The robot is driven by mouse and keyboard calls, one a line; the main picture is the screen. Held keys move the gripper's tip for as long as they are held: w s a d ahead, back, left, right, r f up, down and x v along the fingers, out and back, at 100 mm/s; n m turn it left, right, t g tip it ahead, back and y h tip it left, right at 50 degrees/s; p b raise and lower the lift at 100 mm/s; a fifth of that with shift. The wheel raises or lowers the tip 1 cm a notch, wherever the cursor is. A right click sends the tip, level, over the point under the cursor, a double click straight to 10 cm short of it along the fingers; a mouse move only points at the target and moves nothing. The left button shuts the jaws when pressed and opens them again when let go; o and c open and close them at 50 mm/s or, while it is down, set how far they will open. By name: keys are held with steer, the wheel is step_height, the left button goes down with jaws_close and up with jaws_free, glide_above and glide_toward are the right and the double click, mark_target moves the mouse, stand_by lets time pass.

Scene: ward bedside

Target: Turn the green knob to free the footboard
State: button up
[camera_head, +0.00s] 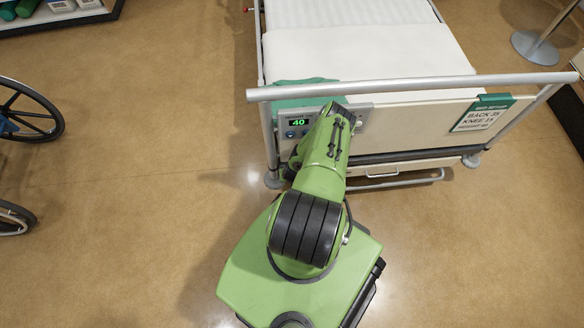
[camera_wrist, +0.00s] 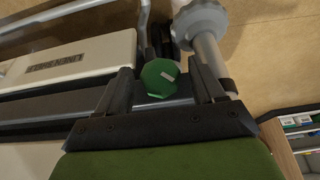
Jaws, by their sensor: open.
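The green knob (camera_wrist: 160,77) shows in the wrist view as a faceted green disc with a small pale mark on its face. My gripper (camera_wrist: 163,82) is open, with one dark finger on each side of the knob; I cannot tell whether either finger touches it. In the head view my green arm hides the knob and the gripper. The white footboard (camera_head: 410,122) stands upright at the foot of the bed, under a grey rail. In the wrist view a pale panel with lettering (camera_wrist: 70,62) lies left of the knob.
A control panel reading 40 (camera_head: 298,122) is on the footboard's left. A green and white sign (camera_head: 484,115) hangs on its right. A bed leg with a round grey foot (camera_wrist: 200,22) is close to the right finger. A wheelchair (camera_head: 25,115) stands far left; the floor between is clear.

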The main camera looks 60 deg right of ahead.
steer(key=shift+c, duration=0.3)
steer(key=c, duration=1)
steer(key=shift+o, duration=0.2)
steer(key=shift+w+a+r+p, duration=0.1)
steer(key=shift+r+p, duration=0.05)
steer(key=shift+p, duration=0.25)
steer(key=shift+w+n+g+h+p, duration=0.1)
steer(key=shift+n+g+h+p, duration=0.25)
steer(key=shift+g+h, duration=0.2)
steer(key=shift+w+a+g+h, duration=0.1)
steer(key=shift+g+h, duration=0.45)
steer(key=shift+g, duration=0.1)
steer(key=shift+w+f+n+g+h+b, duration=0.1)
steer(key=shift+f+n+g+h+b, duration=0.25)
steer(key=shift+g+h+b, duration=0.65)
steer(key=shift+a+n+g+h+b, duration=0.1)
steer(key=shift+n+g+h+b, duration=0.2)
steer(key=shift+g+h+b, duration=0.45)
steer(key=shift+h, duration=0.25)
